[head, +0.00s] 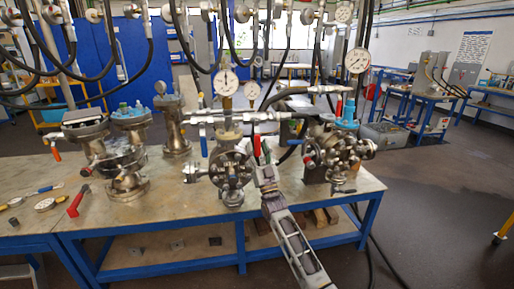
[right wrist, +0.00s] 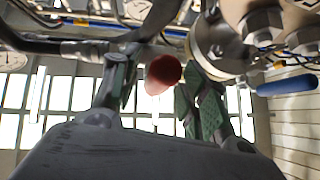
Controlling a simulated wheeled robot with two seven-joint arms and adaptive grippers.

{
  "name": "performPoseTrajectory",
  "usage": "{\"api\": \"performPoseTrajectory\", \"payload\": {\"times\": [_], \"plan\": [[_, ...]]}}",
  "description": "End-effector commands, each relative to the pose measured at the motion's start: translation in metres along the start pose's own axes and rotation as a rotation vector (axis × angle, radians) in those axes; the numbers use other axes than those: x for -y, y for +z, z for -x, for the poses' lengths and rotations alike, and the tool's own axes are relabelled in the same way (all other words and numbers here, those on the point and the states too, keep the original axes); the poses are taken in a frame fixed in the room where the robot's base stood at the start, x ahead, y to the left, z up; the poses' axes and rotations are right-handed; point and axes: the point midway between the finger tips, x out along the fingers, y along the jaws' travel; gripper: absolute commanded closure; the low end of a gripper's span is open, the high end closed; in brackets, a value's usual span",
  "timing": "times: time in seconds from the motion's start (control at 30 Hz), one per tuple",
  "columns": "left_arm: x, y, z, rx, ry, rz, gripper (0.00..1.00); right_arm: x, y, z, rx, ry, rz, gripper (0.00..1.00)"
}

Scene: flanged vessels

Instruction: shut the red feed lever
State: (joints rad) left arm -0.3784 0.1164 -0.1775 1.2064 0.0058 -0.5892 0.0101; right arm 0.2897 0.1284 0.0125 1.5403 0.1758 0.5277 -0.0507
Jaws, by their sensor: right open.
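In the right wrist view, the rounded end of the red lever (right wrist: 163,72) shows between the two open green-padded fingers of my right gripper (right wrist: 156,88). The fingers stand apart with a gap on the left side; whether the right finger touches the lever is unclear. My left gripper is not in view.
A gauge-topped flanged vessel (head: 231,170) stands left of my right gripper, and another valve assembly (head: 335,155) stands right. A blue-handled lever (head: 203,144) is nearby; a blue handle (right wrist: 287,84) shows in the wrist view. Hoses hang overhead. Loose tools lie on the bench's left.

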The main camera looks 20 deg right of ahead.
Motion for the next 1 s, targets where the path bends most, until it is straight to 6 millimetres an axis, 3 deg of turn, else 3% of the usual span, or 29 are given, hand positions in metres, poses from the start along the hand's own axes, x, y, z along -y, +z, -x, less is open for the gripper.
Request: {"api": "performPoseTrajectory", "payload": {"times": [1.0], "plan": [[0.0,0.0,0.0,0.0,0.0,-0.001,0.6,0.0,0.0,0.104,0.0,0.0,-0.001,0.56]]}}
